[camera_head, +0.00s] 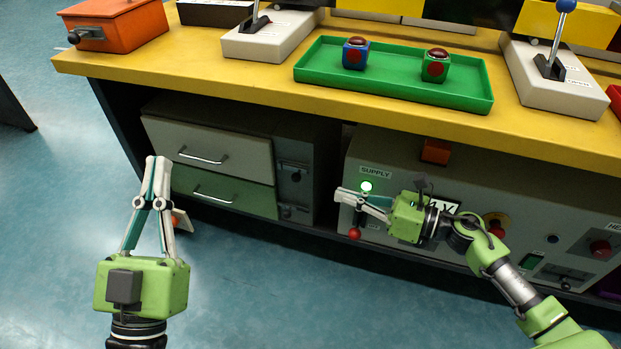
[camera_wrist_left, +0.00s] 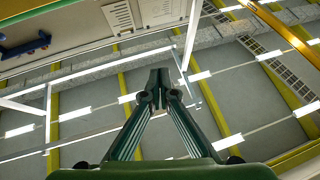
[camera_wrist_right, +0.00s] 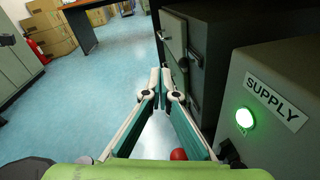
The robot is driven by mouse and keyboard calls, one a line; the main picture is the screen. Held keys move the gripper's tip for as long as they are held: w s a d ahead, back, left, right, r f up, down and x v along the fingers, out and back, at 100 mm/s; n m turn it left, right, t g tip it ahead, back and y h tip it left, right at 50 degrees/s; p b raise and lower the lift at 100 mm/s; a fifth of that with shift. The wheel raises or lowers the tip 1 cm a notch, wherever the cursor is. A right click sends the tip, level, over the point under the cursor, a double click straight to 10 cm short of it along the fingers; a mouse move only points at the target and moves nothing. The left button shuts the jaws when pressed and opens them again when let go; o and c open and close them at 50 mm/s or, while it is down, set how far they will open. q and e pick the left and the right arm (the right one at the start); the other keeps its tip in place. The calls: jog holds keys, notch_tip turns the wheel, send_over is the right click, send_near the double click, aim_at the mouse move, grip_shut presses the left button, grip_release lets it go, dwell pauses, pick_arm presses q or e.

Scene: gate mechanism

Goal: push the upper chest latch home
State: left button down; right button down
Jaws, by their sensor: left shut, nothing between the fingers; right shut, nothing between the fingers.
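The chest also shows in the right wrist view (camera_wrist_right: 200,40). My right gripper (camera_head: 338,193) is shut and empty in front of the supply box, right of the latches, its fingers pointing left. My left gripper (camera_head: 158,160) is shut and empty, left of the drawers.
The supply box (camera_head: 400,165) has a lit green lamp (camera_head: 366,186) and a red-knobbed lever (camera_head: 354,233) close by my right gripper. The yellow table edge (camera_head: 250,88) overhangs the chest. A green tray (camera_head: 390,85) holds two button cubes.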

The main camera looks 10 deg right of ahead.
pick_arm(q)
jog(key=shift+w+f+g, duration=0.3)
jog(key=shift+f, duration=0.15)
pick_arm(e)
jog(key=d, duration=0.1)
jog(key=w+d+f+n+h, duration=0.1)
jog(key=d, duration=0.1)
jog(key=w+d+f+n, duration=0.1)
jog(key=shift+d+h, duration=0.25)
jog(key=shift+h, duration=0.05)
